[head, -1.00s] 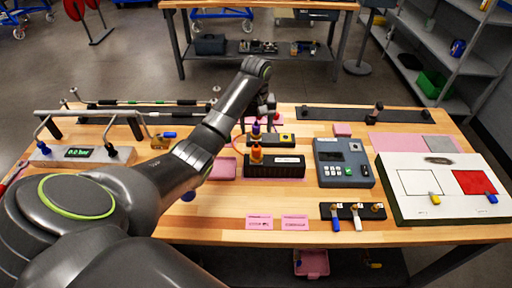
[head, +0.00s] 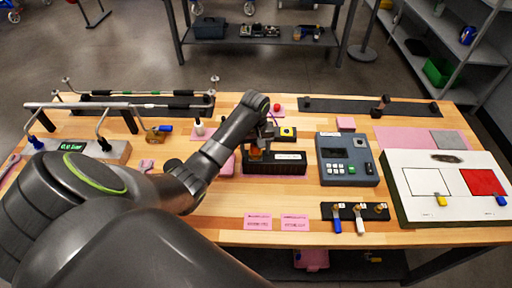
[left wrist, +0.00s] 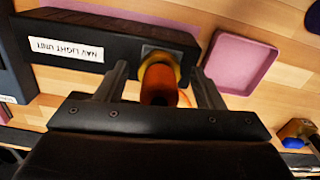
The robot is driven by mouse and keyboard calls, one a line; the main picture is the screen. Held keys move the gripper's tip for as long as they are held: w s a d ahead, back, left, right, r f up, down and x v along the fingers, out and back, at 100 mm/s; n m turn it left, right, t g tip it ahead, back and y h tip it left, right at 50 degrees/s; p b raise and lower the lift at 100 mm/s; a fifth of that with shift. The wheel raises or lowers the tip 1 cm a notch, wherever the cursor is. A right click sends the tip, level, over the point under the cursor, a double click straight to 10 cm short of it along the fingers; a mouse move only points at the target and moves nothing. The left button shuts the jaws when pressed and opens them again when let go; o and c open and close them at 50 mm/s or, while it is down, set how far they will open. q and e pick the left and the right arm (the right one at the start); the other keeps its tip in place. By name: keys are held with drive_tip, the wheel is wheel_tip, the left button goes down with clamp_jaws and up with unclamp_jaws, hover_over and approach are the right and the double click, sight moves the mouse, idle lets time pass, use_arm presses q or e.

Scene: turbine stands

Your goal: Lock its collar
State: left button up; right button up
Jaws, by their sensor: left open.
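The black box labelled NAV LIGHT UNIT (head: 285,163) lies on the wooden bench; its label side also shows in the left wrist view (left wrist: 110,25). An orange cylindrical plug with a yellowish ring-shaped collar (left wrist: 158,80) sits on one end of it, and a bit of orange shows in the head view (head: 256,153). My left gripper (head: 262,140) is over this plug. In the left wrist view its two fingers (left wrist: 160,72) stand apart, one on each side of the orange plug, with gaps visible. My right gripper is not seen.
A grey keypad device (head: 346,160) stands right of the box, with a black strip of keys (head: 355,211) in front. A white board (head: 445,187) lies at right. A pink tray (left wrist: 242,60) is beside the box. A small black-yellow block (head: 287,132) is behind it.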

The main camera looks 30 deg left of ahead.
use_arm(q)
drive_tip(key=c, duration=1)
drive_tip(key=m, duration=0.4)
drive_tip(key=shift+m, duration=0.4)
drive_tip(key=m, duration=0.4)
drive_tip(key=shift+m, duration=0.3)
drive_tip(key=m, duration=0.4)
drive_tip(key=shift+m, duration=2.2)
